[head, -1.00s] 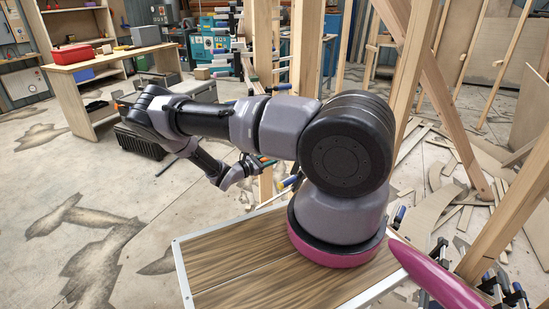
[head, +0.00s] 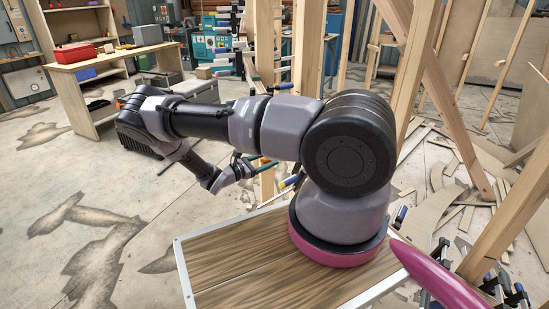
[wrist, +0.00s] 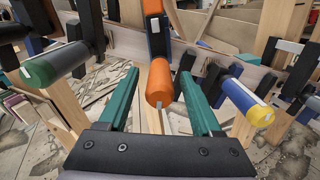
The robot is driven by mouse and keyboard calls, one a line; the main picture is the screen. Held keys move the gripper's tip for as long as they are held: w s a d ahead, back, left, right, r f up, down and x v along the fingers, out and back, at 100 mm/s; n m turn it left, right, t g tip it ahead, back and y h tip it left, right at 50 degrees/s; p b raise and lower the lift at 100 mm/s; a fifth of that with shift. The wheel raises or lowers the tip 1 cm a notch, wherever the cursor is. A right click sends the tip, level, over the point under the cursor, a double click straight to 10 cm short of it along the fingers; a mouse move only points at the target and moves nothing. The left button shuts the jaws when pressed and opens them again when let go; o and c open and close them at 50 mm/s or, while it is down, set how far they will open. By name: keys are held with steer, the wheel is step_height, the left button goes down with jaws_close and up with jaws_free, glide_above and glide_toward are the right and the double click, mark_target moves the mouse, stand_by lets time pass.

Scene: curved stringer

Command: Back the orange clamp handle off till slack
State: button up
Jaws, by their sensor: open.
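The orange clamp handle (wrist: 160,84) shows in the middle of the wrist view, its rounded end toward me and a thin metal rod end below it. Behind it are the black clamp body (wrist: 157,46) and another orange part above. My gripper (wrist: 158,74) is open, with one green finger on each side of the handle and a visible gap on both sides. I cannot tell whether the fingertips reach past the handle in depth. In the head view my gripper (head: 266,166) is small beside the wooden post, and the orange handle cannot be made out there.
Other clamps crowd the wooden strip: a green handle (wrist: 55,66) on the left and a blue handle with a yellow end (wrist: 247,102) close on the right. Wooden posts (head: 264,60) stand beside my arm. A workbench (head: 105,62) is at the back left. Open floor lies left.

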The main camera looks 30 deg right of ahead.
steer(key=a, duration=0.4)
steer(key=s+a, duration=0.1)
steer(key=a, duration=0.1)
steer(key=shift+s+a, duration=0.1)
steer(key=shift+a, duration=0.2)
steer(key=s+a, duration=0.1)
steer(key=a, duration=0.5)
steer(key=shift+a, duration=0.3)
steer(key=shift+s, duration=0.1)
steer(key=s+r+m+g+y, duration=0.2)
steer(key=s+r+m+y, duration=0.35)
steer(key=r, duration=1.05)
steer(key=s+r+m+g+y, duration=0.25)
steer(key=r+m+y, duration=0.65)
steer(key=r, duration=0.7)
steer(key=s+r+m+t+y, duration=0.5)
steer(key=s+r+m+t, duration=0.2)
steer(key=s+r, duration=0.9)
steer(key=shift+r+t, duration=0.75)
steer(key=shift+r, duration=0.55)
